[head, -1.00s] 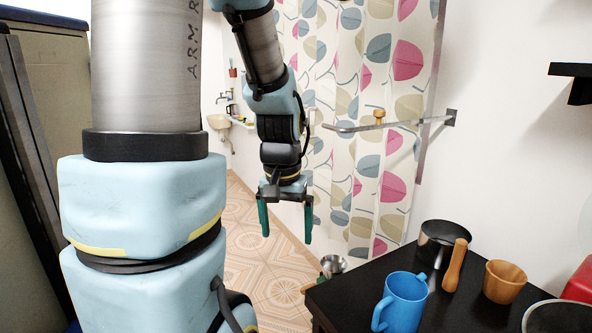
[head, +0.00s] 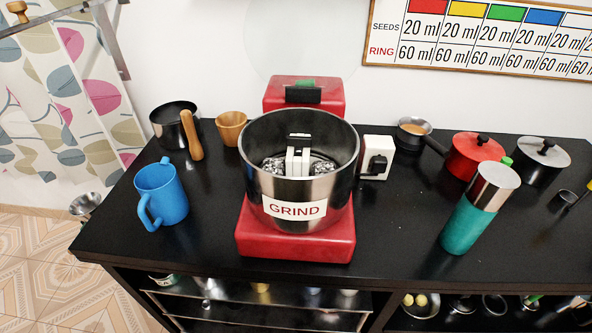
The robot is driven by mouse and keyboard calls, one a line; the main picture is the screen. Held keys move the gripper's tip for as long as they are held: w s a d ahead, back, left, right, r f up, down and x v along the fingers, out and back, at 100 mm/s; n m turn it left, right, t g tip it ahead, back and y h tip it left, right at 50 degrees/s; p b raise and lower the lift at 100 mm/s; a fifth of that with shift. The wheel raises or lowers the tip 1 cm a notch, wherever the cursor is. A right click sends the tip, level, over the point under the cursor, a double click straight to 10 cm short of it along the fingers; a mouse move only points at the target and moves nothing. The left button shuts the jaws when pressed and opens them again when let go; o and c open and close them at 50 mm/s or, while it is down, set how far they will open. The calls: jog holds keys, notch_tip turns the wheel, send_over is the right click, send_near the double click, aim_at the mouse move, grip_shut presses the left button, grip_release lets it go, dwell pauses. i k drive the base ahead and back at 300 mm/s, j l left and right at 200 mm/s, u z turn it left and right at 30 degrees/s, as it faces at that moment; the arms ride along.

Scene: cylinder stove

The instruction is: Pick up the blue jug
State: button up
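The blue jug (head: 169,193) stands upright on the left part of the black table (head: 400,236), near its left edge. Its handle is at the lower left side and its spout points up at the top. Nothing touches it. My gripper is outside the head view now, so I cannot see whether it is open or shut.
A red grinder (head: 296,240) with a metal bowl stands right of the jug. A teal flask (head: 470,218), a red pot (head: 473,158) and a lidded dark pot (head: 540,162) stand further right.

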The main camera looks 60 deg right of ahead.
aim_at(160, 202)
jog(key=z, duration=1)
